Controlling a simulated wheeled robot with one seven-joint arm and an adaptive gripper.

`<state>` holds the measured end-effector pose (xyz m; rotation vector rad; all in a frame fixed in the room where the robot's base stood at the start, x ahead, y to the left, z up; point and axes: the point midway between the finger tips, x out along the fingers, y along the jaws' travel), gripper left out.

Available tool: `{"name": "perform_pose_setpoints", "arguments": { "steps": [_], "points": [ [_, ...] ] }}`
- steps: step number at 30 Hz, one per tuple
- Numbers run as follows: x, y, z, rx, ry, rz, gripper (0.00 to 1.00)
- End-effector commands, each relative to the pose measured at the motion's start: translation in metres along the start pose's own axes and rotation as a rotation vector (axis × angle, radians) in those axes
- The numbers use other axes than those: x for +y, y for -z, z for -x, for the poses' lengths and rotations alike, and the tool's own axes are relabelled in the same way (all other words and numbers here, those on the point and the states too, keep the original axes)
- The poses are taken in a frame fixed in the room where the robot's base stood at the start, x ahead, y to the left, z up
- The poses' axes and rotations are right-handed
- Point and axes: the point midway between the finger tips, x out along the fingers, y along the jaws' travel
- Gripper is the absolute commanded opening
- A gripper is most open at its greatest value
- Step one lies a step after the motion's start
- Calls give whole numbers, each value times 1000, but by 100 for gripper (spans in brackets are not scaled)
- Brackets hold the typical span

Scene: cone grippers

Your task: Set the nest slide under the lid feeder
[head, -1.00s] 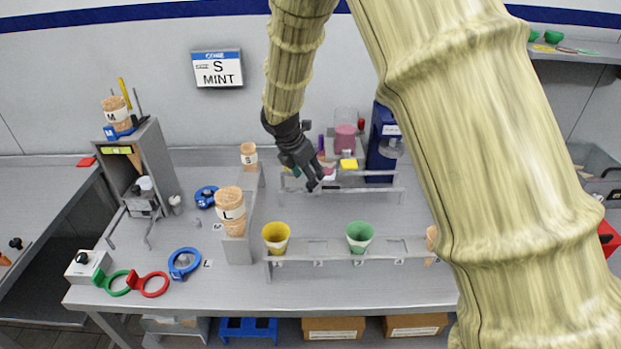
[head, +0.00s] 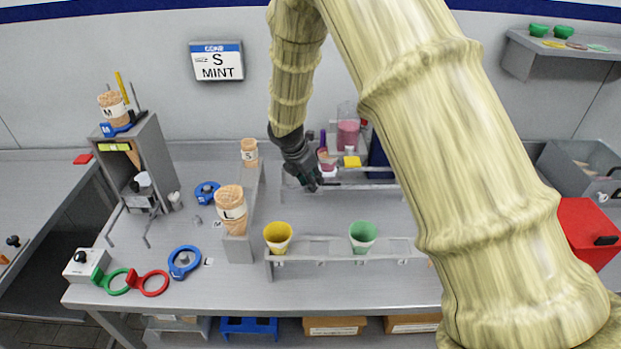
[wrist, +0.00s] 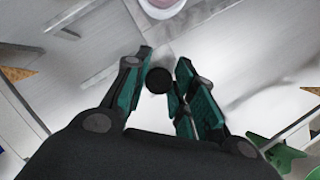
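My gripper (head: 315,184) reaches down at the back of the bench, by a low metal rail (head: 350,198). In the wrist view its two green-padded fingers (wrist: 160,82) are apart, with a round black knob (wrist: 157,79) between them. I cannot tell whether they touch it. The knob sits by a flat metal strip (wrist: 152,52), perhaps the nest slide. A pink round thing with a pale rim shows at the top of the wrist view. A clear holder with a pink stack (head: 348,133) and a dark blue unit (head: 379,168), partly behind my arm, stand behind; I cannot tell which is the lid feeder.
A front rack (head: 300,262) holds a yellow cup (head: 278,237) and a green cup (head: 362,237). Cone stacks marked L (head: 231,208) and S (head: 249,153) stand left of my gripper. A grey cone stand (head: 150,165) is farther left. A red box (head: 588,233) is at right.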

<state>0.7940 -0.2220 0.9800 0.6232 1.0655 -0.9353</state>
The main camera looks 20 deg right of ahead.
Motion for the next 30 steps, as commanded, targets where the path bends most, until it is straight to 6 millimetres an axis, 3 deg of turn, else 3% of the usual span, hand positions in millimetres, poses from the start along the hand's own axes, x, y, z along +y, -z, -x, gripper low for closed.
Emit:
{"name": "perform_pose_setpoints", "arguments": {
  "steps": [9, 19, 27, 28, 30],
  "points": [
    [-1, -3, 3, -2, 0, -1, 0],
    [-34, -35, -8, -2, 1, -3, 0],
    [-35, -36, -10, -3, -1, -2, 0],
    [-35, -36, -10, -3, -1, -2, 27],
    [-35, -36, -10, -3, -1, -2, 40]
  ]
}}
